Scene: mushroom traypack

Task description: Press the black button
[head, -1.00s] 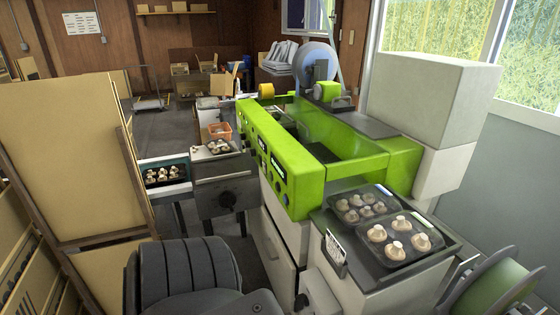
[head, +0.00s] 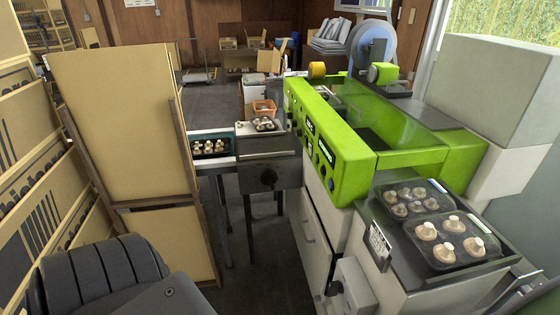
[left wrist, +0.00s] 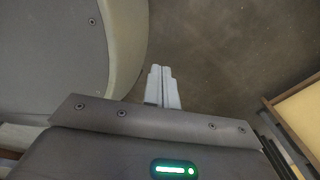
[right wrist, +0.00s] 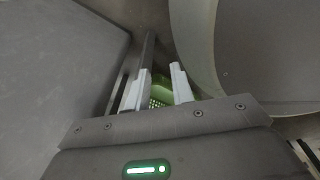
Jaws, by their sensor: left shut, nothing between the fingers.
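The green packing machine (head: 352,172) stands right of centre in the head view. Its long front panel carries several small dark knobs or buttons, among them a dark round one (head: 331,184) near the panel's near end. I cannot tell for sure which one is the black button. Neither gripper shows in the head view. My left gripper (left wrist: 163,84) is shut and empty above a plain floor in the left wrist view. My right gripper (right wrist: 159,84) has its fingers apart and empty in the right wrist view, with a green perforated thing behind them.
Packed mushroom trays (head: 450,243) lie on the machine's near end. A metal side table (head: 268,160) with a mushroom tray stands left of the machine. A tall cardboard stack (head: 118,125) stands at the left. Dark floor (head: 258,265) is clear between them.

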